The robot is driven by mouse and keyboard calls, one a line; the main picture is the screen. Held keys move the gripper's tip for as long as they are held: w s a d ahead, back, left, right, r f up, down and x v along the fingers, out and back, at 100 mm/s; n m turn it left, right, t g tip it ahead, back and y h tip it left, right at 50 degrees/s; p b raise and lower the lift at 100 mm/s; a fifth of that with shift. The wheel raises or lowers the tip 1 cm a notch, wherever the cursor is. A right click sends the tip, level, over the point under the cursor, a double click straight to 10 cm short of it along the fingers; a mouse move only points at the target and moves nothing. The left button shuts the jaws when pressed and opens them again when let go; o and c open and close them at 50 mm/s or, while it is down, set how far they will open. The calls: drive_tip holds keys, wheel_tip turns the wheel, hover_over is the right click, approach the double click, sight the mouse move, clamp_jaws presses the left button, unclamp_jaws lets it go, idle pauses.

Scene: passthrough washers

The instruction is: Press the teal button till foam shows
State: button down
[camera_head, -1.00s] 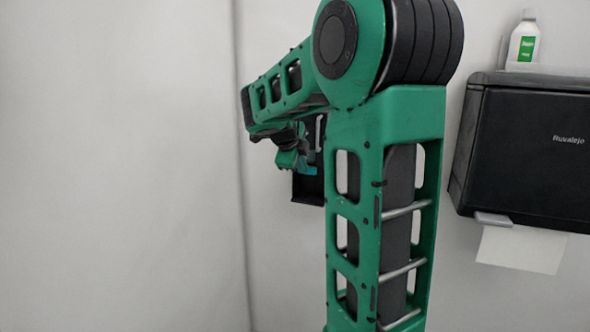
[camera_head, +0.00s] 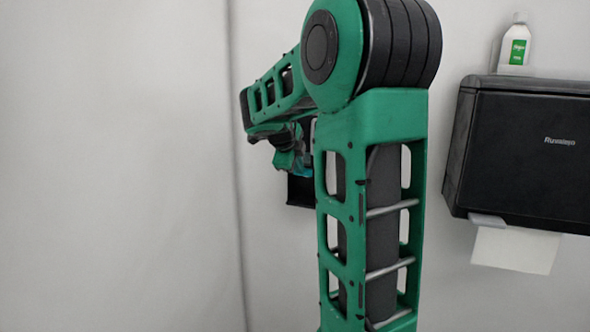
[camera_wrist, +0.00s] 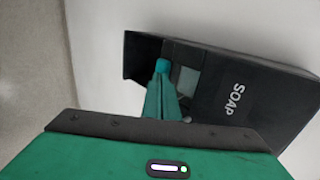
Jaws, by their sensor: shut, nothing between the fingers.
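The soap dispenser is a dark box marked SOAP (camera_wrist: 225,95) in the wrist view, with a small grey window on its face. The teal button (camera_wrist: 163,66) shows as a bright teal piece at the tips of my gripper's green fingers (camera_wrist: 161,84). The fingers are shut with nothing between them. They overlap the button in the picture; I cannot tell whether they press it. In the head view my gripper (camera_head: 286,160) is at the dispenser (camera_head: 301,192), with a bit of teal beside it; my arm hides most of the dispenser.
A black paper towel dispenser (camera_head: 520,150) hangs on the wall at the right, with a white sheet (camera_head: 515,248) sticking out below. A white bottle with a green label (camera_head: 516,46) stands on top. The wall at the left is bare.

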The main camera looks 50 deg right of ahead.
drive_tip(key=a+f+v, duration=0.1)
drive_tip(key=f+v, duration=0.1)
drive_tip(key=v, duration=1)
drive_tip(key=shift+s+a+r, duration=0.25)
drive_tip(key=shift+s+a, duration=0.1)
drive_tip(key=shift+a, duration=0.3)
idle(1.8)
drive_tip(key=s+a+f+n+g+y, duration=0.1)
drive_tip(key=s+a+f+n+y, duration=0.3)
drive_tip(key=s+a+f+n, duration=0.4)
drive_tip(key=s+a+f+n+g+y, duration=0.2)
drive_tip(key=s+a+f+n+y, duration=0.2)
drive_tip(key=s+a+f+n, duration=0.4)
drive_tip(key=s+f+n, duration=0.7)
drive_tip(key=s+n, duration=0.1)
drive_tip(key=n, duration=0.1)
drive_tip(key=shift+s+a+g+y, duration=0.2)
drive_tip(key=shift+s+g+y, duration=0.1)
drive_tip(key=shift+y, duration=0.1)
drive_tip(key=shift+d, duration=0.1)
